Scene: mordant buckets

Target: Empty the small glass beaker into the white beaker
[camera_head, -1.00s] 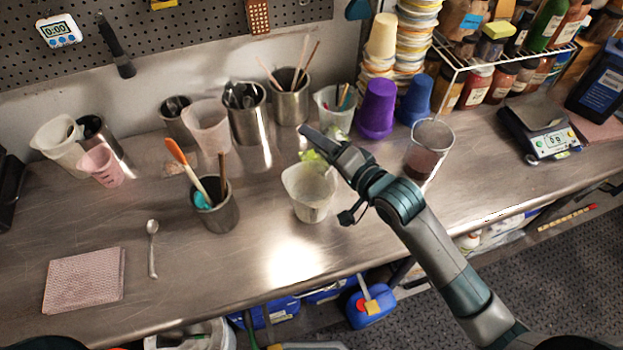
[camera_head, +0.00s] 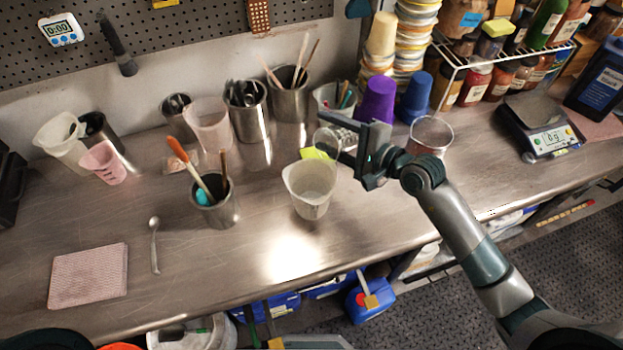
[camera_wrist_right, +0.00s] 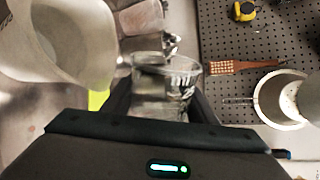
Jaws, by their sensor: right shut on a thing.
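The small glass beaker (camera_head: 328,143) is clear and held by my right gripper (camera_head: 347,148) above and behind the white beaker. It also shows between the fingers in the right wrist view (camera_wrist_right: 172,85). It looks tilted, and I see no distinct contents in it. The white beaker (camera_head: 310,190) stands upright on the steel bench, in front of my right gripper and apart from it. Its pale wall fills the upper left of the right wrist view (camera_wrist_right: 62,45). My left gripper is not in view.
A yellow-green item (camera_head: 316,154) lies behind the white beaker. A tool-filled steel cup (camera_head: 222,212) stands to the left. A purple cup (camera_head: 377,100) and another glass beaker (camera_head: 431,133) stand near my right arm.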

